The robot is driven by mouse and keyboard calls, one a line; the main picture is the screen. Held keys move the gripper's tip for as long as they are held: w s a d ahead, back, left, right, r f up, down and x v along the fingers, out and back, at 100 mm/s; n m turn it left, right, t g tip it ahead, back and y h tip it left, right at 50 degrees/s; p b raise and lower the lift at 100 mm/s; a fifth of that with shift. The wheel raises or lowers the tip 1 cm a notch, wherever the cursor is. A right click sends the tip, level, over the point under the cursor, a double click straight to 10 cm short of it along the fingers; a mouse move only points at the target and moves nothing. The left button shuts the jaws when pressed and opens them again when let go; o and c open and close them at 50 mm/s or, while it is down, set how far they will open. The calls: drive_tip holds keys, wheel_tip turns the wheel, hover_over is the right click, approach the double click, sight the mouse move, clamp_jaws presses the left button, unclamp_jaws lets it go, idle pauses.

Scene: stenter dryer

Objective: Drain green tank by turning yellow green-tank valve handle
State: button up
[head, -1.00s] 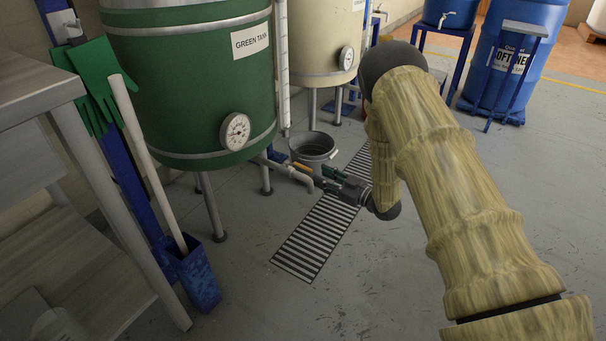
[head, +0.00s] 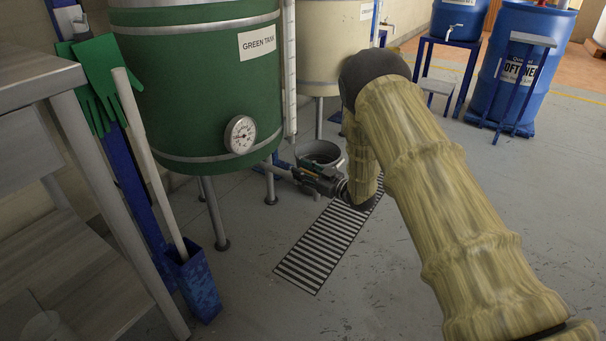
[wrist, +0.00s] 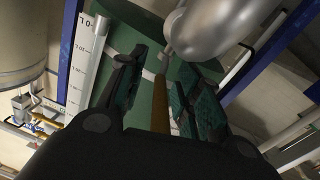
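The green tank (head: 195,85) stands on legs at the left of the head view, with a dial gauge on its front. A drain pipe (head: 279,171) leaves its lower right side. My gripper (head: 303,172) is at the end of this pipe, above the floor. In the wrist view, the yellow valve handle (wrist: 160,105) lies lengthwise between the two dark green finger pads of my gripper (wrist: 163,68). The fingers are apart, with gaps visible beside the handle. In the head view the handle is mostly hidden by the gripper.
A grey bucket (head: 320,152) stands just behind my gripper. A floor grate (head: 322,245) lies below. A cream tank (head: 333,40) is behind, blue barrels (head: 515,75) at right, and a grey table (head: 75,225) at left. Open floor lies at right.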

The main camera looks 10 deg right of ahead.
drive_tip(key=shift+w+a, duration=0.15)
clamp_jaws()
